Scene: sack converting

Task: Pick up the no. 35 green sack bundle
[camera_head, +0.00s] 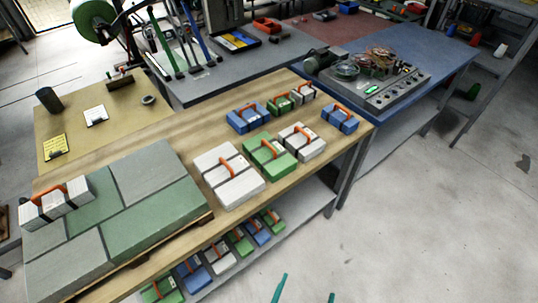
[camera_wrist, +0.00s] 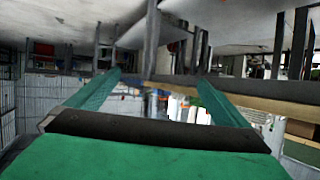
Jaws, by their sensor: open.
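Several green sack bundles with orange handles are in the head view. A large one (camera_head: 262,160) lies on the wooden table between white bundles, and a smaller one (camera_head: 276,108) lies behind it. More green bundles (camera_head: 160,293) are on the shelf below, towards the front. The labels are too small to read, so I cannot tell which is no. 35. My gripper (camera_head: 305,293) shows only as two green fingertips at the bottom edge, in front of the table. In the wrist view my gripper (camera_wrist: 158,85) is open, with nothing held between its fingers.
White bundles (camera_head: 225,182) and blue bundles (camera_head: 340,122) stand close beside the green ones. A pallet of stacked green and grey blocks (camera_head: 150,183) fills the table's left. A blue bench (camera_head: 430,65) adjoins at the back right. The floor (camera_head: 430,220) at right is clear.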

